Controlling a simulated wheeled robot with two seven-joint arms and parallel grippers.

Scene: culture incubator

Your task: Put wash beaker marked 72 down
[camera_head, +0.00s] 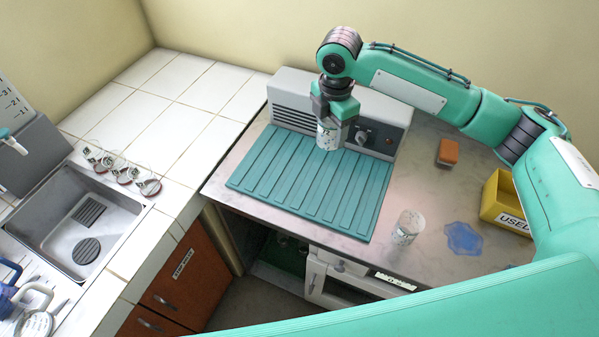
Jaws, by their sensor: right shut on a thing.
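My right gripper (333,116) points down and is shut on a small clear beaker with pale markings (329,137). It holds the beaker over the back edge of the teal ribbed mat (270,190), in front of the grey machine. I cannot tell whether the beaker's base touches the mat, and no number on it is readable. A second similar beaker (408,228) stands on the marbled counter to the right of the mat. Its marking is also unreadable. My left gripper is not in view.
The grey machine with vents and a knob (290,100) stands behind the mat. An orange sponge (448,152), a blue puddle-like patch (463,238) and a yellow bin labelled USED (496,207) are at right. A sink (62,229) and several glass pieces (123,176) are at left. Most of the mat is clear.

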